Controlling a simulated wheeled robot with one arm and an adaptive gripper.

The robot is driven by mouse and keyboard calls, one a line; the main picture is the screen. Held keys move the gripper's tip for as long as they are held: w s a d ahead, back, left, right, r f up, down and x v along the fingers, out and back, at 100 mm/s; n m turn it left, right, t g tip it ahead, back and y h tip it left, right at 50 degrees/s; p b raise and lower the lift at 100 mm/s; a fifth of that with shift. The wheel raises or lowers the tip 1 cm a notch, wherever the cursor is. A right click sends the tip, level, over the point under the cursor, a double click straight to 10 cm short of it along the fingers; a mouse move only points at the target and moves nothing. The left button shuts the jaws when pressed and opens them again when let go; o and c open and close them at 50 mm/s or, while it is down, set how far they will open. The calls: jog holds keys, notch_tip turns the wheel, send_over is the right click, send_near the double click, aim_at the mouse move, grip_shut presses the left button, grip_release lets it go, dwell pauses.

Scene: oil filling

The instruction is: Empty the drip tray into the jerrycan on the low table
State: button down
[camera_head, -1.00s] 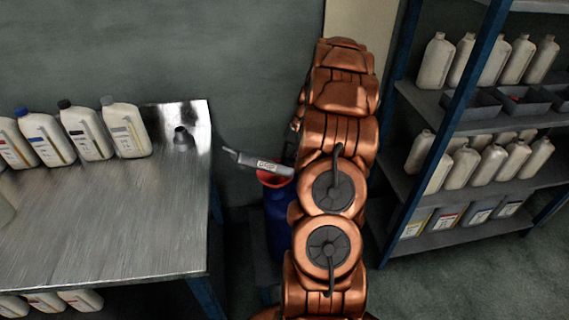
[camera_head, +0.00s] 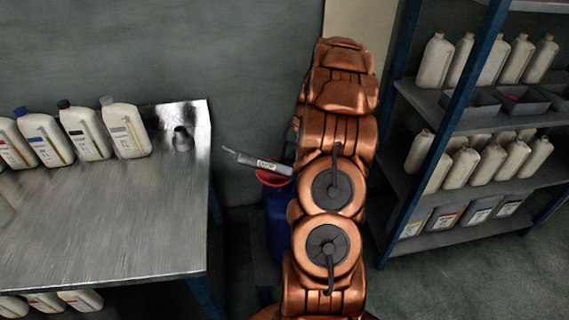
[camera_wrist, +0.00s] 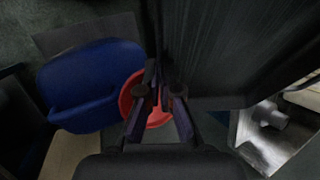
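The drip tray (camera_head: 252,162) is a dark grey tray with a white label, held tilted in the air. In the wrist view it is a large dark surface (camera_wrist: 225,50) at the upper right. My gripper (camera_wrist: 160,98) is shut on its edge or handle; my arm hides the gripper in the head view. The blue jerrycan (camera_head: 279,222) stands below the tray with a red funnel (camera_head: 272,180) at its top. In the wrist view the jerrycan (camera_wrist: 92,82) is at left, with the red funnel (camera_wrist: 130,100) partly behind my fingers. I cannot see any oil.
The low table (camera_head: 262,262) under the jerrycan is mostly hidden. A metal workbench (camera_head: 110,220) at left carries several white bottles (camera_head: 85,130) and a small dark part (camera_head: 182,139). A blue-posted shelf (camera_head: 440,150) with bottles and bins stands close on the right.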

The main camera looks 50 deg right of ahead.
jog(key=shift+d+r, duration=0.1)
jog(key=shift+r, duration=0.05)
jog(key=shift+w+d+r+g+y+p, duration=0.2)
jog(key=shift+d+r+g+y+p, duration=0.15)
jog(key=shift+d+y+p, duration=0.35)
jog(key=shift+w+d+r+y+p, duration=0.1)
jog(key=shift+r+y+p, duration=0.1)
jog(key=shift+y+p, duration=0.3)
dwell(0.8)
jog(key=shift+d+r+y+p, duration=0.2)
jog(key=shift+d+y+p, duration=0.05)
jog(key=shift+y+p, duration=0.15)
jog(key=shift+w+d+r+g+p, duration=0.15)
jog(key=shift+d+g+p, duration=0.1)
jog(key=shift+p, duration=1)
jog(key=shift+d+m+y+p, duration=0.1)
jog(key=shift+m+y+p, duration=0.3)
jog(key=shift+p, duration=2.1)
jog(key=shift+w, duration=0.1)
dwell(0.9)
